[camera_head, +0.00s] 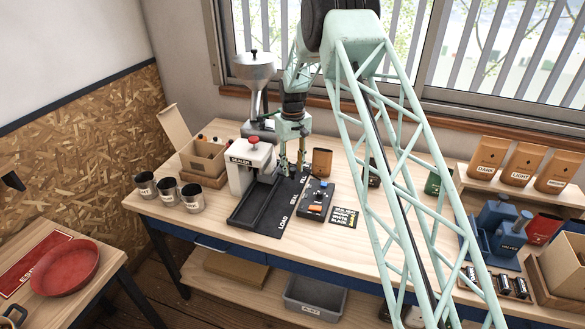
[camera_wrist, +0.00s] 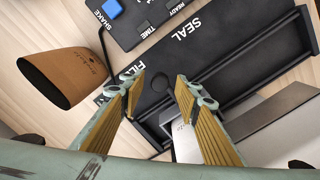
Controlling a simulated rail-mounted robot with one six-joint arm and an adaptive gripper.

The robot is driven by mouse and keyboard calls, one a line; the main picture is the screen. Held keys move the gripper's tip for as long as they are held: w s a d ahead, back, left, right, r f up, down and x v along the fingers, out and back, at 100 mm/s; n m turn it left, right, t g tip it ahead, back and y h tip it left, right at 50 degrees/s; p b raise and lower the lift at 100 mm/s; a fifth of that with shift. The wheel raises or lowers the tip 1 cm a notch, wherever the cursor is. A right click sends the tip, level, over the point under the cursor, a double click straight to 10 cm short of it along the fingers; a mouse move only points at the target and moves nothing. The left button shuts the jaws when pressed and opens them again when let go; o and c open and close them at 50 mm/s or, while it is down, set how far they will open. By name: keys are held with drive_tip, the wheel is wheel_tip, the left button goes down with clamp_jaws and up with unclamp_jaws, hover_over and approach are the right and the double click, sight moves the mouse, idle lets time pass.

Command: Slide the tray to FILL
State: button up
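The black tray or its walled track (camera_head: 247,208) lies on the bench in front of and partly under the white sealer (camera_head: 249,166). Beside it runs a black strip (camera_head: 282,222) lettered LOAD, SEAL and FILL. In the wrist view, a dark walled channel (camera_wrist: 262,85) runs beside the SEAL lettering; I cannot tell tray from track. My gripper (camera_head: 292,170) points down over the FILL end, right of the sealer. In the wrist view my gripper (camera_wrist: 162,86) is open, fingers apart.
A hopper (camera_head: 255,75) stands behind the sealer. A brown pouch (camera_head: 322,162) stands close right of my gripper, also in the wrist view (camera_wrist: 70,76). A black control panel (camera_head: 316,200) lies right of the strip. Several tins (camera_head: 168,190) stand left.

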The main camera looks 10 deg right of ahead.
drive_tip(key=shift+r, duration=0.15)
wheel_tip(320, 180, up, 12)
idle(1.0)
drive_tip(key=shift+c, duration=0.4)
